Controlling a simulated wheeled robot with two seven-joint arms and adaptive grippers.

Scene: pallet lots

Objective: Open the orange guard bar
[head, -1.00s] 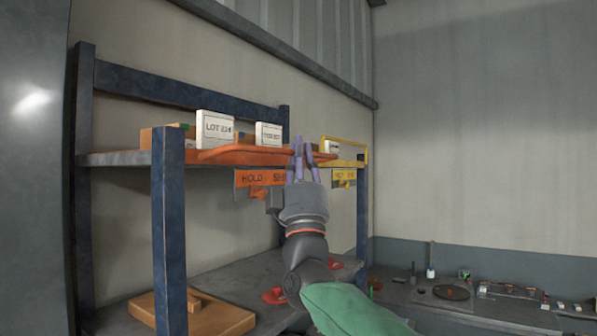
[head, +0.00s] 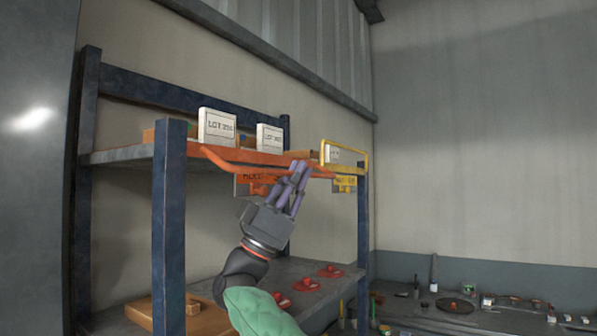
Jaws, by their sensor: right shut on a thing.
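The orange guard bar (head: 229,167) runs along the front of the shelf's upper deck and stands out from it, most clearly at its left end. My right gripper (head: 299,168) is in front of the bar near its right part, with its purple fingers shut on it. The fingers hide the bar where they grip. An orange hold sign (head: 256,187) hangs below the deck, partly behind the bar and gripper. My left gripper is not in view.
White lot cards (head: 217,127) stand on the upper deck. A yellow guard frame (head: 345,144) is at its right end. A blue post (head: 169,230) rises at the front left. Red items (head: 307,284) lie on the lower deck. A cluttered bench (head: 450,308) stands at right.

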